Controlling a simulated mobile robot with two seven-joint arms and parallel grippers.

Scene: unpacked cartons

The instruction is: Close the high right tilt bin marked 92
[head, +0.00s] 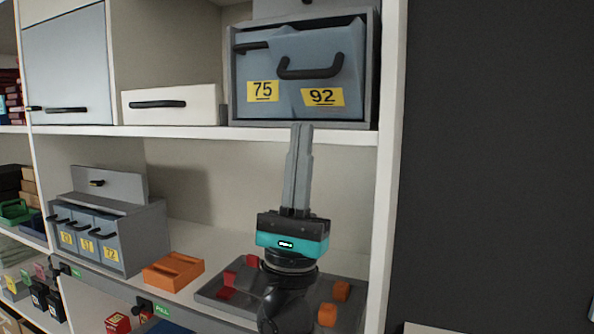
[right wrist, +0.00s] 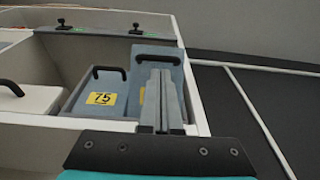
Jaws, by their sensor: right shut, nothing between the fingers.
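The tilt bin marked 92 (head: 340,70) is the right one of two blue-grey bins in a grey housing on the upper shelf. Its front leans out past the neighbouring bin marked 75 (head: 262,68), with a black handle near its top. My right gripper (head: 302,126) points up, shut and empty, with its tips just below the label 92 in the head view. My left gripper is not in view.
The white shelf edge (head: 190,132) runs below the bins, and a white upright (head: 388,200) stands to the right. A white drawer (head: 170,104) is left of the housing. Below are a grey tray (head: 345,312) with red and orange blocks and an orange box (head: 173,272).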

